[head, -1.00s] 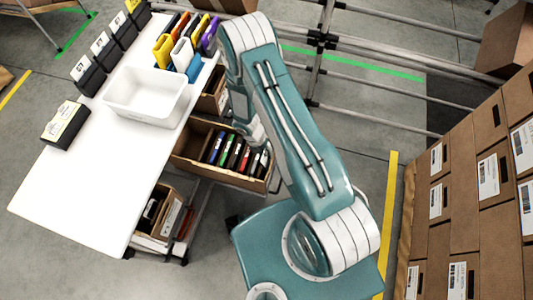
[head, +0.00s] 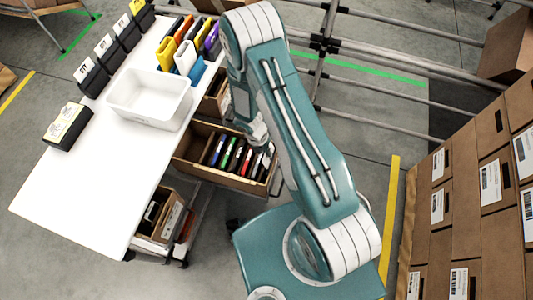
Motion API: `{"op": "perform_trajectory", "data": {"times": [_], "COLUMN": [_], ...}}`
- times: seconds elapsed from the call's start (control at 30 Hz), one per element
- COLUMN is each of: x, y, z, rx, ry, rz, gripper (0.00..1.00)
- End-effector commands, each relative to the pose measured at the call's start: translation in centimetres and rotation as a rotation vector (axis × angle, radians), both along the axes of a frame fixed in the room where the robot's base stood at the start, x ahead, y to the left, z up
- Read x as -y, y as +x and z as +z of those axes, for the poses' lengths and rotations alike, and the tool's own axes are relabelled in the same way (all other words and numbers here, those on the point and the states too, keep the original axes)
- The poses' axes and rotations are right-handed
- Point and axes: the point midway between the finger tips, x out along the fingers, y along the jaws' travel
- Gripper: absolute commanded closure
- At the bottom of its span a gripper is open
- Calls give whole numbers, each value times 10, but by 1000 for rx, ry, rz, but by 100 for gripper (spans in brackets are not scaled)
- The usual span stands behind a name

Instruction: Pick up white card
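A tilted brown carton (head: 192,162) under the right side of the white table holds several thin upright cards or cases with blue, green, red and dark faces. Pale pieces show at the carton's right end, but I cannot tell which one is the white card. My arm's wrist reaches down over that right end. My gripper (head: 266,147) is mostly hidden by the arm and too small to read; I cannot see whether it holds anything.
The white table (head: 85,195) carries an empty white bin (head: 149,100), a black-and-yellow box (head: 68,127), several dark labelled holders at its left edge, and coloured holders at the back. Another carton (head: 160,218) sits below. Stacked cartons (head: 465,215) stand at the right.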

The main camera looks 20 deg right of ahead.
Motion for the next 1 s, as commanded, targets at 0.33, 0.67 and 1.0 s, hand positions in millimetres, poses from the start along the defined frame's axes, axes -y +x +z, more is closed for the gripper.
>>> {"op": "perform_trajectory", "data": {"times": [0.33, 0.67, 1.0], "x": [-5, -10, -11], "y": [-70, -126, -131], "z": [63, 88, 91], "rx": [-4, -3, -1], "ry": [0, 1, 1], "rz": [4, 4, 0], "gripper": [100, 100, 100]}}
